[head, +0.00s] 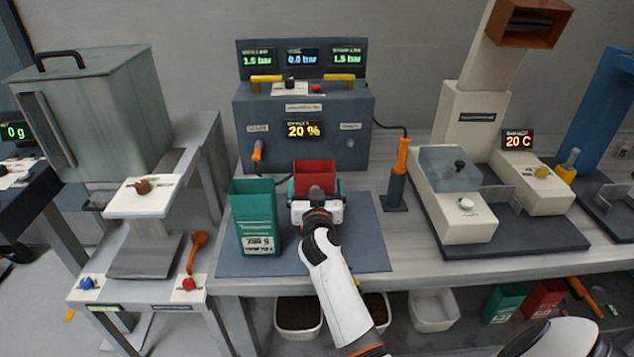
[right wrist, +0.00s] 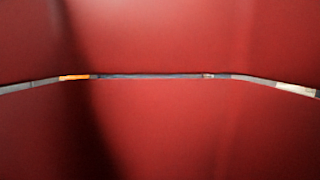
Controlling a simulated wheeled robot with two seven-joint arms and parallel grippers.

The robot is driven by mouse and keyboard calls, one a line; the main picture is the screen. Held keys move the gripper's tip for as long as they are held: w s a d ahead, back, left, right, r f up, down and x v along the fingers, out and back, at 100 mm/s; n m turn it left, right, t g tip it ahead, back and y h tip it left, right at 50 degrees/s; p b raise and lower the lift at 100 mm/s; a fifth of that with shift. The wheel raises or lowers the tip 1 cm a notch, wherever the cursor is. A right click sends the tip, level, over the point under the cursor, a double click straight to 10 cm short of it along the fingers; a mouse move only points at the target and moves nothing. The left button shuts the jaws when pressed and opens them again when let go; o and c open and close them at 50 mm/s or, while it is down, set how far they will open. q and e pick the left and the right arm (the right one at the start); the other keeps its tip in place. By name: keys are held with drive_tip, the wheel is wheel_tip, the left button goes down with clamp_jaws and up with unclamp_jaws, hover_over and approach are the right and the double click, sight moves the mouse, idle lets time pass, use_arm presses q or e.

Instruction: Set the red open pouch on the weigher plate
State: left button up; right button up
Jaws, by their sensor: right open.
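The red pouch (head: 314,172) stands at the back of the dark mat, in front of the dark blue machine. In the head view my right gripper (head: 316,190) is at its near side, open, with a teal finger showing at each side of the pouch. The gripper and wrist hide the pouch's lower part. In the right wrist view red pouch surface (right wrist: 160,130) fills nearly everything, crossed by a thin strip of background; no fingers show there. A scale with a "0 g" display (head: 15,131) is cut off at the left edge; its plate is not clearly seen. My left gripper is not in view.
A green open pouch (head: 255,217) stands on the mat (head: 365,250) left of my right gripper. The dark blue machine (head: 303,110) is close behind. A grey cabinet (head: 120,120) stands between the mat and the scale. An orange-handled tool (head: 400,165) stands right.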

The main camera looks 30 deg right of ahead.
drive_tip(key=shift+a+r, duration=0.2)
drive_tip(key=shift+a, duration=0.05)
drive_tip(key=shift+s+a+r, duration=0.2)
drive_tip(key=shift+s, duration=0.1)
drive_tip(key=c, duration=0.7)
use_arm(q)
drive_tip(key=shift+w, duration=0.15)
use_arm(e)
drive_tip(key=shift+f, duration=0.1)
